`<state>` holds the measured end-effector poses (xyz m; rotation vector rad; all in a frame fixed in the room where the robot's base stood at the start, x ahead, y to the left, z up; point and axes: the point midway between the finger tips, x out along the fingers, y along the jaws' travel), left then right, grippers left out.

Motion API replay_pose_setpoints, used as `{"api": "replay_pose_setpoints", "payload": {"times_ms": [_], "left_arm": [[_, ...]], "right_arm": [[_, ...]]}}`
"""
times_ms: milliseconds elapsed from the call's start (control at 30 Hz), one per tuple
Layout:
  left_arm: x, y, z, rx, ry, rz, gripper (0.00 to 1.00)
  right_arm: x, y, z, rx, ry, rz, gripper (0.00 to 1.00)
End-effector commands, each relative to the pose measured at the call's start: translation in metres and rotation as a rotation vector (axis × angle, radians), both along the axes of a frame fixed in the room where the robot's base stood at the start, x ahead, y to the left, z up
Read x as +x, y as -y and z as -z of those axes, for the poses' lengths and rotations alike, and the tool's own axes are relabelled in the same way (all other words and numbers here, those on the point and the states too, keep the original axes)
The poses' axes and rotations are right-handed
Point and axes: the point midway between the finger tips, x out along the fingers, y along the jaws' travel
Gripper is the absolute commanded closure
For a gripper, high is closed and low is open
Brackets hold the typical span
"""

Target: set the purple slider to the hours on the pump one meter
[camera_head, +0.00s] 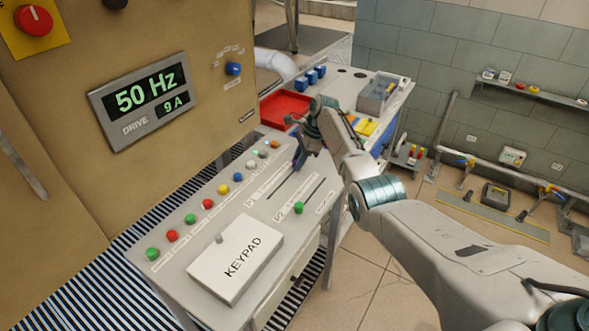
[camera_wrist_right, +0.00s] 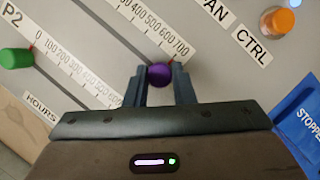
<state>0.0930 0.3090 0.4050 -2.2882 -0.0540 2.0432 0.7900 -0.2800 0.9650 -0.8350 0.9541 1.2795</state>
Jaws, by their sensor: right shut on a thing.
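The purple slider knob (camera_wrist_right: 159,75) sits near the 700 end of its printed scale (camera_wrist_right: 150,25) in the right wrist view. My right gripper (camera_wrist_right: 160,88) is shut on it, one finger on each side. In the head view my right gripper (camera_head: 300,152) reaches down to the far end of the upper slot on the sloped panel, and the knob is mostly hidden there. The green slider knob (camera_wrist_right: 15,58) stands at the 0 end of the P2 hours scale; it also shows in the head view (camera_head: 298,208). The pump one meter is not in view. My left gripper is not in view.
A drive display (camera_head: 145,97) on the tan cabinet reads 50 Hz and 9 A. A row of coloured buttons (camera_head: 207,204) and a keypad box (camera_head: 236,258) are on the panel. An orange knob (camera_wrist_right: 278,21) and a blue box (camera_wrist_right: 300,115) lie near my right gripper. A red tray (camera_head: 285,108) stands behind.

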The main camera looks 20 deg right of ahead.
Motion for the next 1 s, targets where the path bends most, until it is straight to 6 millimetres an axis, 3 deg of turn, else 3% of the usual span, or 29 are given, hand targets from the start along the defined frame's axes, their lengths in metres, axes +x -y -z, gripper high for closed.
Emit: {"api": "replay_pose_setpoints", "payload": {"times_ms": [67,267,300,400,767,1000], "left_arm": [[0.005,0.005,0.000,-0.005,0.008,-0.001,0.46],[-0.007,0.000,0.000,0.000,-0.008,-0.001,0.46],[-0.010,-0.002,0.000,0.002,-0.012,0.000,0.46],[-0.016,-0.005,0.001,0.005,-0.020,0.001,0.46],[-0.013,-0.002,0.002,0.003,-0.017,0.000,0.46],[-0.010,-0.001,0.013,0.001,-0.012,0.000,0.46]], "right_arm": [[0.004,0.006,-0.002,-0.009,0.015,0.009,1.00],[0.004,0.007,-0.003,-0.011,0.017,0.010,1.00],[0.004,0.007,-0.003,-0.011,0.017,0.010,0.76],[0.004,0.006,-0.003,-0.011,0.016,0.010,0.56],[0.003,0.007,-0.004,-0.009,0.012,0.007,0.55],[0.002,0.024,-0.039,-0.010,0.016,0.009,0.55]]}}
